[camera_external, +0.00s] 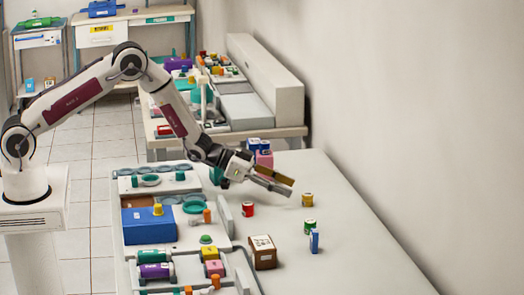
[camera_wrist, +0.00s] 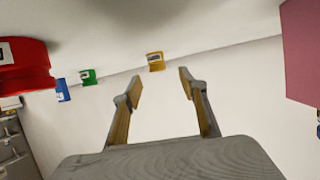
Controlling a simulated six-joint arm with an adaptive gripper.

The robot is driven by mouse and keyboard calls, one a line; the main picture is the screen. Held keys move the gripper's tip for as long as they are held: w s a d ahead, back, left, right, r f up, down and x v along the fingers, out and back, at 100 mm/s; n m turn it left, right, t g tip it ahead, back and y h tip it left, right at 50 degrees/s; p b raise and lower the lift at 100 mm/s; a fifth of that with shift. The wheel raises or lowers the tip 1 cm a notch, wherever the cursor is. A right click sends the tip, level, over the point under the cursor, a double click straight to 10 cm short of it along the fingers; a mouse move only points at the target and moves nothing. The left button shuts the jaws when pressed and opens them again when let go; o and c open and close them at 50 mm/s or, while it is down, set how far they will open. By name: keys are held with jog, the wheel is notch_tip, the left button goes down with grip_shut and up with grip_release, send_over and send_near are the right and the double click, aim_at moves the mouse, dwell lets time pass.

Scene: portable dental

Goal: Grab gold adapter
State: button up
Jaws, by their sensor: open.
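The gold adapter (camera_external: 307,199) looks like a small gold cylinder with a pale label. It stands on the white table, toward the wall. In the wrist view the gold adapter (camera_wrist: 155,61) shows ahead, between and beyond the two fingers. My gripper (camera_external: 281,185) is open and empty, above the table and to the left of the adapter, apart from it. In the wrist view my gripper (camera_wrist: 160,82) shows both fingers spread, with gold-brown inner pads.
A red cylinder (camera_external: 248,209) stands left of the adapter. A green cylinder (camera_external: 309,227), a blue item (camera_external: 314,241) and a brown box (camera_external: 262,252) stand nearer the front. A pink box (camera_external: 264,159) is behind my gripper. The table's right side is clear.

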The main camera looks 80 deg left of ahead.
aim_at(301, 204)
jog(key=shift+w+d+f, duration=0.1)
jog(key=shift+w+f, duration=0.05)
jog(key=shift+w, duration=0.1)
dwell(0.3)
jog(key=shift+d+x, duration=0.15)
jog(key=shift+x, duration=0.5)
jog(key=shift+d+x, duration=0.15)
jog(key=shift+x, duration=1.7)
jog(key=c, duration=1.2)
